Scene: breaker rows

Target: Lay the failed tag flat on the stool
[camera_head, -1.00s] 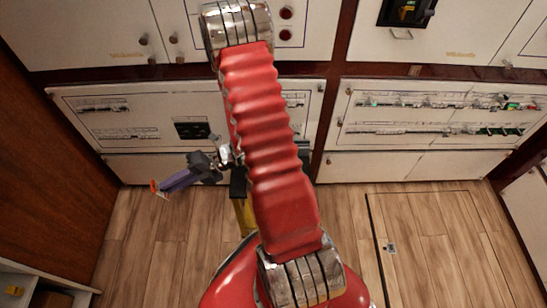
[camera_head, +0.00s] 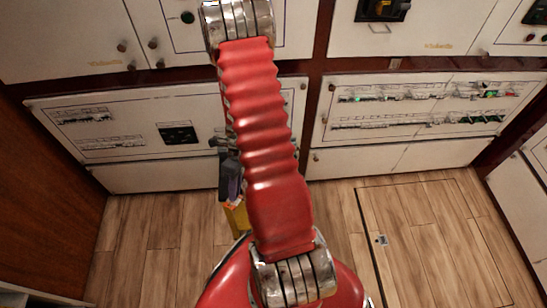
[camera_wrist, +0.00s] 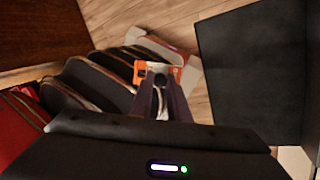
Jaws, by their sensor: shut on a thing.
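My gripper (camera_wrist: 159,76) is shut on a small white piece with dark marks, which I take to be the failed tag (camera_wrist: 158,67). It sits between the orange fingertips in the wrist view, and its tilt is hard to tell. In the head view my gripper (camera_head: 233,190) points downward beside my red arm, and the tag cannot be made out there.
White cabinets with breaker rows (camera_head: 425,92) line the back wall. A second breaker panel (camera_head: 100,130) is behind my gripper at left. The wooden floor (camera_head: 150,235) is clear at left; a hatch outline (camera_head: 430,240) marks it at right. A brown wall stands at far left.

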